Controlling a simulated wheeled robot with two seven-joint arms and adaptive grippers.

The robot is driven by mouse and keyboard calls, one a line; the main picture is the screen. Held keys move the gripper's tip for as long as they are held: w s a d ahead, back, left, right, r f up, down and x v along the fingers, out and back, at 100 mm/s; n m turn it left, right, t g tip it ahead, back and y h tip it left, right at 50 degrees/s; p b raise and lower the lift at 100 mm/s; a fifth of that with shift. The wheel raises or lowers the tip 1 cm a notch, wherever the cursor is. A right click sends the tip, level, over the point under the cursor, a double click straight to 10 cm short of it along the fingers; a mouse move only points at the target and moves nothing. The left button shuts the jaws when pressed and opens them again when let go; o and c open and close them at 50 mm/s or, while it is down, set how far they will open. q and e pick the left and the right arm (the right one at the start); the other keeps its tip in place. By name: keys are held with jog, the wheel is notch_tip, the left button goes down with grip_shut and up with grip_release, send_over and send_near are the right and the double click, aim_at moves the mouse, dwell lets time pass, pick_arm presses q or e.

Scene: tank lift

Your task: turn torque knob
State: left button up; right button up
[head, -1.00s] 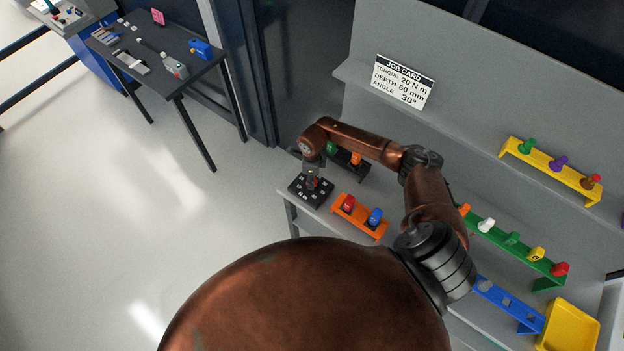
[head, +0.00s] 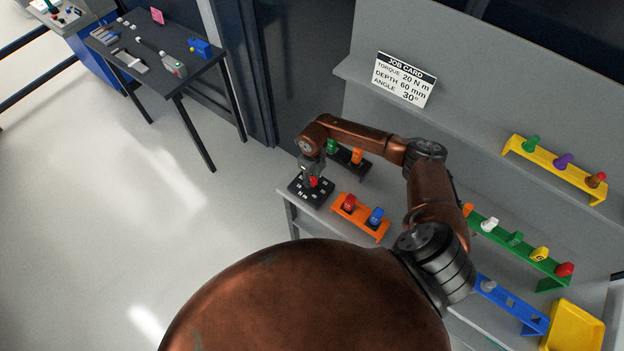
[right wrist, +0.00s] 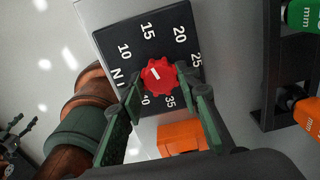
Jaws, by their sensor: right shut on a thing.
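The torque knob (right wrist: 160,76) is red and scalloped, with a short white mark on its face. It sits on a black square dial plate (right wrist: 123,32) with white numbers around it. In the head view the knob (head: 314,181) shows small on the dial plate (head: 299,190) at the bench's left end. My right gripper (right wrist: 163,92) is shut on the knob from the near side, a finger at either side. The white mark's exact setting is hard to read. My left gripper (right wrist: 18,134) appears small and dark at the right wrist view's left edge; its jaw state is unclear.
The job card (head: 403,80) reads torque 20 N m, depth 60 mm, angle 30°. An orange rack (head: 347,220) with red and blue pieces stands right of the dial. A black rack (head: 347,166) stands behind it. Green, blue and yellow racks lie farther right.

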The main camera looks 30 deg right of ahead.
aim_at(312, 180)
jog(key=shift+s+d+m, duration=0.1)
jog(key=shift+m, duration=1.1)
jog(key=o, duration=1.2)
jog(key=shift+c, duration=0.2)
notch_tip(312, 180, up, 12)
